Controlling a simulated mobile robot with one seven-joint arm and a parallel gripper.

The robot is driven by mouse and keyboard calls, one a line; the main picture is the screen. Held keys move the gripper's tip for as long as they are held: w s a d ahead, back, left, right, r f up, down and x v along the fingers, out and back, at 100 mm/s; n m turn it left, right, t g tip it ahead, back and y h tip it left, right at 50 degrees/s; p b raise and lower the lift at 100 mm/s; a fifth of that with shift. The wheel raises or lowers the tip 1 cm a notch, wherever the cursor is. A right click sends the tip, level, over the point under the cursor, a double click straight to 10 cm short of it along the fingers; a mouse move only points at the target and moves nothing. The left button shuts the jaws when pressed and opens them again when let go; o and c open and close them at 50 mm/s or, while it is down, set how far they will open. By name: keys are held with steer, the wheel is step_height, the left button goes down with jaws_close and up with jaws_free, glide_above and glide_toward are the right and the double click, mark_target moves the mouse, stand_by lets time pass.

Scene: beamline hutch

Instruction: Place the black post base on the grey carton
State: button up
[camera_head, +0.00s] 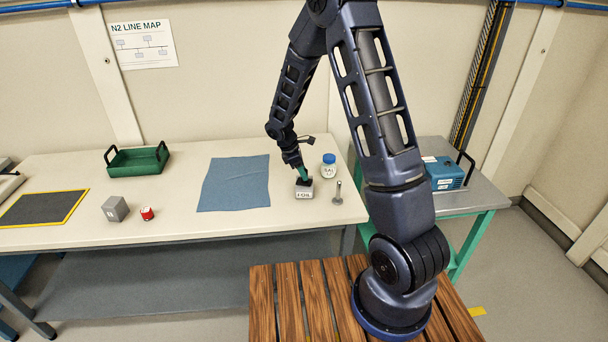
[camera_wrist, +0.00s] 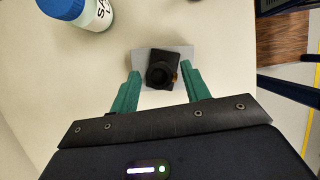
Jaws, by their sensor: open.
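The black post base (camera_wrist: 162,69) rests on a light grey carton (camera_wrist: 143,55) in the wrist view. In the head view the base (camera_head: 304,182) shows as a dark block on top of the carton (camera_head: 304,194), whose front is marked FOIL. My gripper (camera_wrist: 161,73) is open, with its green fingers on either side of the base and a visible gap at each side. The fingertips also show just above the carton in the head view (camera_head: 303,174). Whether the base sits fully flat is hard to tell.
A white bottle with a blue cap (camera_head: 328,166) and a metal post (camera_head: 338,193) stand close to the carton.

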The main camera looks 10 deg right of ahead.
steer(key=v, duration=1)
steer(key=s+d+r+m, duration=0.4)
steer(key=d+r, duration=0.2)
steer(key=r, duration=0.3)
steer(key=s+d+r+m+t+y, duration=0.1)
steer(key=s+d+r+m+y, duration=0.1)
steer(key=s+d+r+m, duration=0.45)
steer(key=s+d+r+m+t+y, duration=0.1)
steer(key=s+d+r+m, duration=0.2)
steer(key=s, duration=0.6)
steer(key=s+d+r+m+t+y, duration=0.1)
steer(key=s+d+r+m+t, duration=0.1)
steer(key=s, duration=0.8)
steer(key=shift+d+r+m+t, duration=0.3)
steer(key=shift+d+r+m, duration=0.65)
steer(key=shift+m, duration=0.3)
